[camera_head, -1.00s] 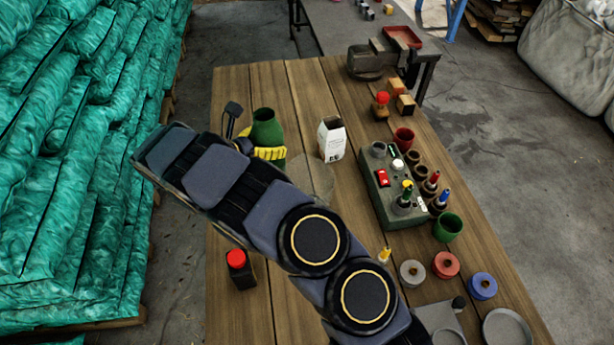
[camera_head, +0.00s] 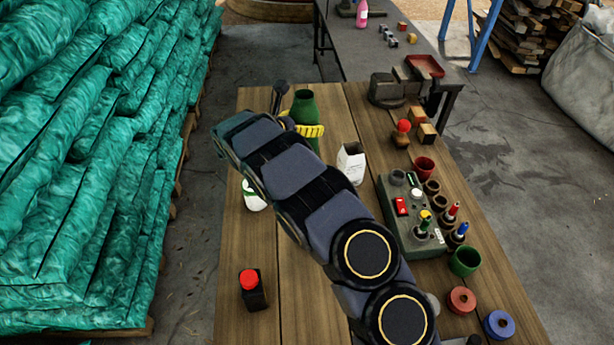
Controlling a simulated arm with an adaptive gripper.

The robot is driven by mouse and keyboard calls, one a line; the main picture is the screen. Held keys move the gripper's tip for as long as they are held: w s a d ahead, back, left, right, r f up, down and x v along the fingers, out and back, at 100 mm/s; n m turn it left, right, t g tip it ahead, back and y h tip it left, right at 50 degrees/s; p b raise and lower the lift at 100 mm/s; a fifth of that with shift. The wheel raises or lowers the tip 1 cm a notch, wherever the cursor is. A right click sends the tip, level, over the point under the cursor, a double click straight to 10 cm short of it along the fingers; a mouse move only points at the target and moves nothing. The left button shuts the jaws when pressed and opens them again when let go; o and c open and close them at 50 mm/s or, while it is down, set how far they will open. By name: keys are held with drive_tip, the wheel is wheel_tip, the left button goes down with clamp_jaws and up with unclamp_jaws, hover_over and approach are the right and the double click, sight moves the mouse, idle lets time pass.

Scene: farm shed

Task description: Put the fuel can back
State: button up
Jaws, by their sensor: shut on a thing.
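The fuel can seems to be the green vessel with a narrower neck (camera_head: 304,104) near the far left end of the wooden table. My gripper (camera_head: 309,130), with yellow ribbed fingers, is shut around its body. My arm crosses the table and hides the can's lower part, so I cannot tell whether its base touches the table. The can looks about upright. A dark piece (camera_head: 279,95) stands just left of it; I cannot tell whether it belongs to the can or to my gripper.
On the wooden table (camera_head: 262,325) are a white carton (camera_head: 351,163), a black red-capped container (camera_head: 251,291), a white container (camera_head: 253,196) and a grey control box (camera_head: 409,225) with cups beside it. A vise (camera_head: 388,88) is at the far right. Green sacks (camera_head: 95,150) line the left.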

drive_tip(key=shift+w+d+f, duration=0.2)
drive_tip(key=shift+w+d, duration=0.05)
drive_tip(key=shift+w, duration=0.1)
wheel_tip(320, 180, down, 9)
drive_tip(key=shift+f, duration=0.1)
idle(0.3)
drive_tip(key=o, duration=1.1)
drive_tip(key=shift+f, duration=0.1)
drive_tip(key=shift+c, duration=0.2)
drive_tip(key=shift+s+a+r, duration=0.1)
drive_tip(key=shift+a+r, duration=0.1)
drive_tip(key=shift+r, duration=0.05)
drive_tip(key=v, duration=1.1)
drive_tip(key=shift+s, duration=0.25)
